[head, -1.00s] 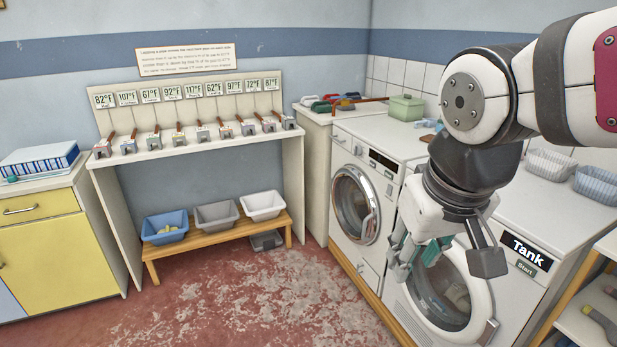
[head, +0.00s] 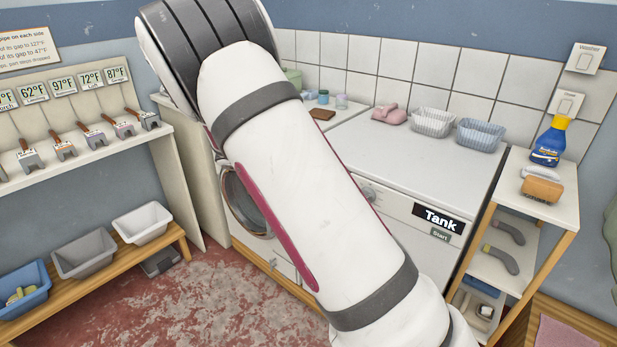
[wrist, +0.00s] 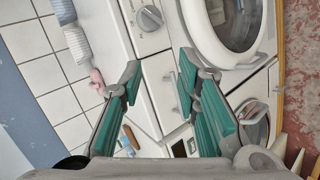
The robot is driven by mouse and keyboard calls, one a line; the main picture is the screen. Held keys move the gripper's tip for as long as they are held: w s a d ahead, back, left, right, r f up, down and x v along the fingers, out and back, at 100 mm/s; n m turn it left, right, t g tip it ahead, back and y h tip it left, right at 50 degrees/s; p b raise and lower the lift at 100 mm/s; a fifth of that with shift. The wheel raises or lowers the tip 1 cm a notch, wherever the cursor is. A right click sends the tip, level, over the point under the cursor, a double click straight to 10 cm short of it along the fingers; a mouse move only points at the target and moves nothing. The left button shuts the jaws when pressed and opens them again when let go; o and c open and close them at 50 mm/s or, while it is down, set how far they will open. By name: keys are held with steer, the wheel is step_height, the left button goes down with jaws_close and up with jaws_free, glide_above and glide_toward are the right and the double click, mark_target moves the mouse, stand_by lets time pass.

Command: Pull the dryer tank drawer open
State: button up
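The dryer (head: 440,160) stands right of centre in the head view, with a dark "Tank" sign (head: 437,219) on its front. My own arm covers the left part of that front and hides the tank drawer there. In the wrist view the white tank drawer (wrist: 159,97) shows beside the round knob (wrist: 148,18) and looks closed. It has a pale bar handle (wrist: 176,97). My gripper (wrist: 160,72) is open and empty, its green fingers spread on either side of the drawer front. I cannot tell whether either finger touches it. The gripper is hidden in the head view.
The dryer's round door (wrist: 235,22) is beside the drawer in the wrist view. A pink item (head: 389,115) and two baskets (head: 433,122) lie on the dryer top. A shelf (head: 545,190) stands close on the right. Red floor (head: 190,290) is open at lower left.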

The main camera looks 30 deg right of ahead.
steer(key=w+a+f+n+t+h, duration=0.2)
steer(key=w+f+n+t+h, duration=0.25)
steer(key=w+f, duration=0.6)
steer(key=x, duration=1.4)
steer(key=shift+w+r, duration=0.25)
steer(key=shift+w, duration=0.05)
steer(key=shift+c, duration=0.4)
jaws_close()
